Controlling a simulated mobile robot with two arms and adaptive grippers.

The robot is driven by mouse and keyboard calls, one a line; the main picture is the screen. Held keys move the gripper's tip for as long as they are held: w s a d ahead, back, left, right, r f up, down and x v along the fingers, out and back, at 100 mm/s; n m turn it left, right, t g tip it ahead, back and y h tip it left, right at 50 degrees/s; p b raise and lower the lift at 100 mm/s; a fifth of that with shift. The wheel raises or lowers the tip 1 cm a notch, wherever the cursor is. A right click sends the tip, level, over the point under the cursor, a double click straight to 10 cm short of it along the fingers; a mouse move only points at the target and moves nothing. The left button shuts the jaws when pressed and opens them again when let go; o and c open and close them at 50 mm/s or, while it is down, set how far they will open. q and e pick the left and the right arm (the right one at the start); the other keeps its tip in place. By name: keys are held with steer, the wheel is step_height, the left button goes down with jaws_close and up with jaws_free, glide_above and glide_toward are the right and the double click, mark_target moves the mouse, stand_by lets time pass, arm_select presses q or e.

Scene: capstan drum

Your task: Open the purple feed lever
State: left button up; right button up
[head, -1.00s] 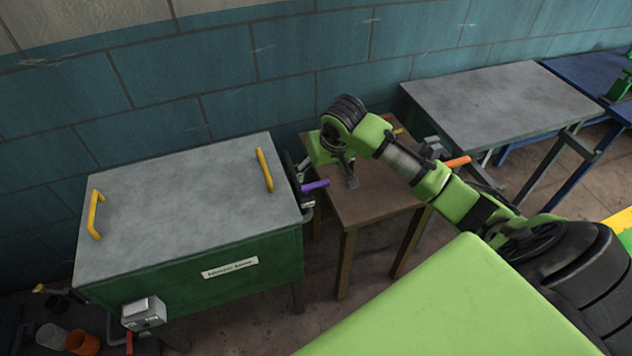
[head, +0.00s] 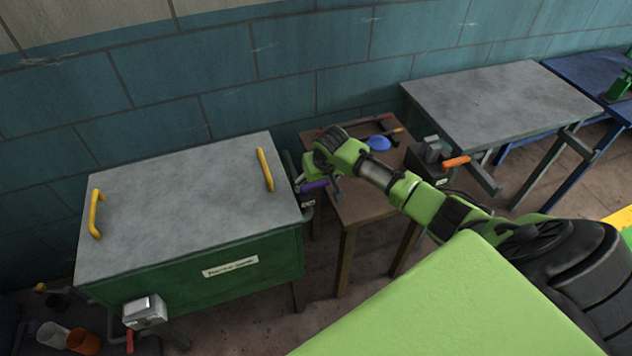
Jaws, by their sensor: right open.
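The purple feed lever (head: 314,186) sticks out from the right side of the green cabinet with a grey top (head: 190,195). My right gripper (head: 318,188) is at the lever, with its fingers pointing toward the cabinet's side. It is open, and the lever appears to lie at or between the fingers; whether they touch it I cannot tell. My arm's wrist hides part of the space just right of the lever. My left gripper is not in view.
A brown wooden table (head: 365,208) stands right of the cabinet, with a blue bowl-like object (head: 379,143) on it. An orange-handled lever (head: 457,162) is by the grey table (head: 500,105). Yellow handles (head: 265,170) rise from the cabinet top. The wall is close behind.

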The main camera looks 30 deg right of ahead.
steer(key=shift+w+f, duration=0.1)
steer(key=shift+f, duration=0.15)
